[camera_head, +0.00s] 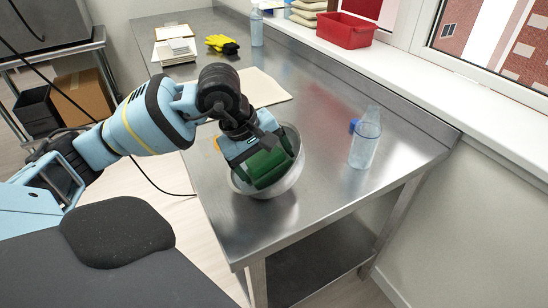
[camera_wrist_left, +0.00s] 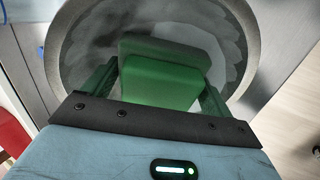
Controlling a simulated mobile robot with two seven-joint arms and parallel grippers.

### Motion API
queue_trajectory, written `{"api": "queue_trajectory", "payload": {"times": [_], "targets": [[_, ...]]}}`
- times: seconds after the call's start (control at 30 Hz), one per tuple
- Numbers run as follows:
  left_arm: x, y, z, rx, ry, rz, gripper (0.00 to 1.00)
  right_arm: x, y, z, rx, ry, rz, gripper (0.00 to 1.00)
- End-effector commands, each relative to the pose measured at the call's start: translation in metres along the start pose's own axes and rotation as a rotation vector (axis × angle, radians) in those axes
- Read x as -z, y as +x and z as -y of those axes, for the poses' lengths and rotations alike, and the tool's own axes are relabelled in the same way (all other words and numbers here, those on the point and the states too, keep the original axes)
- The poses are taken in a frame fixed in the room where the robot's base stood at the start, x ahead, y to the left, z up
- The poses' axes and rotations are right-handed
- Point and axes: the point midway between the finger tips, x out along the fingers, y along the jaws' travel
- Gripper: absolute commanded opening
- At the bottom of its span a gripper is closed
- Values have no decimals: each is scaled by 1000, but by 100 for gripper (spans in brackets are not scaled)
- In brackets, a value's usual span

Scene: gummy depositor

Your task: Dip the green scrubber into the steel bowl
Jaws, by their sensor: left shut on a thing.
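My left gripper (camera_head: 264,166) is shut on the green scrubber (camera_head: 270,163) and holds it over the steel bowl (camera_head: 280,188). In the left wrist view the scrubber (camera_wrist_left: 160,72) sits between the two green fingers of the gripper (camera_wrist_left: 158,85), with the bowl (camera_wrist_left: 75,50) around and behind it. The scrubber appears within the bowl's rim; I cannot tell whether it touches the bottom. The bowl stands on the steel table near its front edge, partly hidden by the gripper. My right gripper is not in view.
A clear bottle (camera_head: 365,140) with a blue cap stands right of the bowl on the steel table (camera_head: 320,105). A beige board (camera_head: 262,88) lies behind it. Yellow gloves (camera_head: 222,44) and another bottle (camera_head: 257,28) are farther back. A red bin (camera_head: 345,30) stands on the windowsill.

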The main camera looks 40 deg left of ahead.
Motion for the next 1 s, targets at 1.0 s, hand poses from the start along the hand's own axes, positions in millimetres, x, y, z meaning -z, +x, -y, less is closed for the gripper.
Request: {"api": "queue_trajectory", "payload": {"times": [1.0], "targets": [[13,-90,-2,-12,1,-6,67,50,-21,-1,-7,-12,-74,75]]}}
